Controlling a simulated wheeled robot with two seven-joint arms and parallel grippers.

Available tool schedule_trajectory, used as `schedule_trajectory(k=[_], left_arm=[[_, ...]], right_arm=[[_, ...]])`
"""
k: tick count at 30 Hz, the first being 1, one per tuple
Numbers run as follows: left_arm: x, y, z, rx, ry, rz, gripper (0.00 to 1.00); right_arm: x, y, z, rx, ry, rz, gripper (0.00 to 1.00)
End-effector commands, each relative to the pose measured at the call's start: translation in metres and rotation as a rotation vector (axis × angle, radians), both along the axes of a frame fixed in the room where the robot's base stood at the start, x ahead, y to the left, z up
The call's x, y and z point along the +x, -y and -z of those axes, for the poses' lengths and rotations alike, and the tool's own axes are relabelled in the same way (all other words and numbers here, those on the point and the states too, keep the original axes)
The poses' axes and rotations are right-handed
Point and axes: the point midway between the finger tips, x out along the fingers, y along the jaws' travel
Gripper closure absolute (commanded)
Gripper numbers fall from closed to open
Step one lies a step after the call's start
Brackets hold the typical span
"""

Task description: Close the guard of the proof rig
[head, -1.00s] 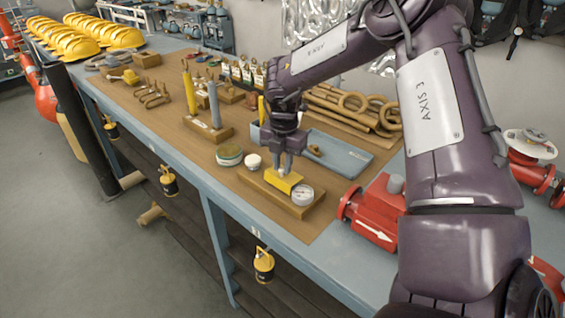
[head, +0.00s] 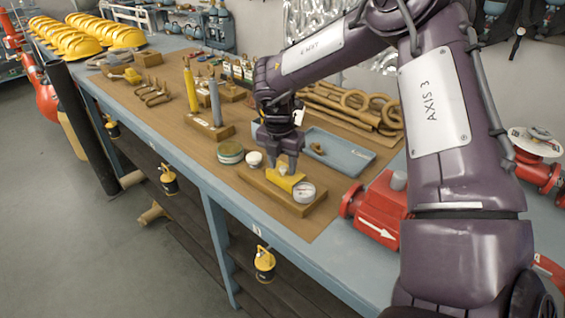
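The proof rig is a wooden block (head: 258,184) near the front edge of the bench, with a round white-faced gauge (head: 304,191) at its right end. Its yellow guard (head: 287,181) sits on the block beside the gauge. A small pale part shows at the guard's top, between my fingers. The guard's far side is partly hidden by the fingers. My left gripper is not in view.
A round tin (head: 230,153) and a white-lidded jar (head: 254,159) stand left of the rig. A blue tray (head: 345,157) lies behind it, and a red valve body (head: 377,207) stands to the right. Upright yellow and blue rods stand farther left.

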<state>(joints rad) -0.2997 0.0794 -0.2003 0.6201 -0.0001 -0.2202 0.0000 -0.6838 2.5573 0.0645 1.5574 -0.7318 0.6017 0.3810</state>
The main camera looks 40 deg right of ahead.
Motion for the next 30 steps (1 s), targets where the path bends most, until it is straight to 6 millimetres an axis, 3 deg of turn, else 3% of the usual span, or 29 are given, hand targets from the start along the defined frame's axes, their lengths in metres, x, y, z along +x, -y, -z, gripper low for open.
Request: schedule_trajectory(k=[8, 21, 30], left_arm=[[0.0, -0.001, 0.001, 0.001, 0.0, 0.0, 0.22], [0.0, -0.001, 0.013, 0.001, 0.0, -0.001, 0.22], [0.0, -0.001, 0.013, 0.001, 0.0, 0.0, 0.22]], right_arm=[[0.0, 0.0, -0.003, 0.0, 0.001, 0.0, 0.59], [-0.002, -0.008, -0.068, 0.001, 0.002, 0.001, 0.59], [-0.003, -0.009, -0.078, 0.0, 0.0, -0.001, 0.59]])
